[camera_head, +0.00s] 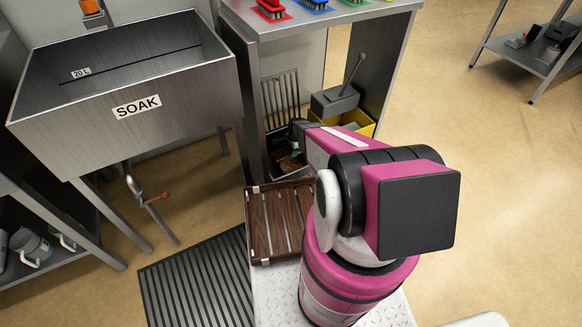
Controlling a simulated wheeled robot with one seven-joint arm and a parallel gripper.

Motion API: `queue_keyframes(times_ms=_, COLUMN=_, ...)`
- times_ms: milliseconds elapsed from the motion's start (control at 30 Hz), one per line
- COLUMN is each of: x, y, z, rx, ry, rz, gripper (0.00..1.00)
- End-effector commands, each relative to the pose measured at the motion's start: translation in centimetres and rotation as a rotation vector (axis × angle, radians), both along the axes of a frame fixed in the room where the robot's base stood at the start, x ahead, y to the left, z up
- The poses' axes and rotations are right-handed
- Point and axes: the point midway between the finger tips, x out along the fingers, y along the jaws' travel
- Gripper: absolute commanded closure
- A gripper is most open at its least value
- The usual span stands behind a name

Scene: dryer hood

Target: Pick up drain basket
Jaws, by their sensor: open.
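I cannot clearly single out the drain basket. A dark open container (276,166) with brown pieces in it stands low in the metal cabinet; whether it is the basket I cannot tell. My gripper (294,148) is small and dark at the far end of my pink arm, over or beside that container. It is open, its fingers are hard to make out, and I see nothing held in it. My arm hides part of the cabinet's inside.
A grey box with a rod handle (335,100) sits at a yellow bin (369,128) in the cabinet. The cabinet's side walls (386,62) flank the opening. A slatted wooden tray (256,222) lies in front. The SOAK sink (180,108) stands left. Open floor lies right.

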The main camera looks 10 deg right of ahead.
Motion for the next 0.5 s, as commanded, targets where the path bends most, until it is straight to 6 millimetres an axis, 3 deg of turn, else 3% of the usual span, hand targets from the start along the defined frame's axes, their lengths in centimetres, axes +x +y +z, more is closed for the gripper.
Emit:
queue_keyframes(times_ms=167, x=-0.2, y=0.2, z=-1.1, rx=0.0, ry=0.0, rz=0.001, gripper=0.58)
queue_keyframes(times_ms=500, x=-0.7, y=0.9, z=-5.2, rx=0.0, ry=0.0, rz=0.001, gripper=0.58)
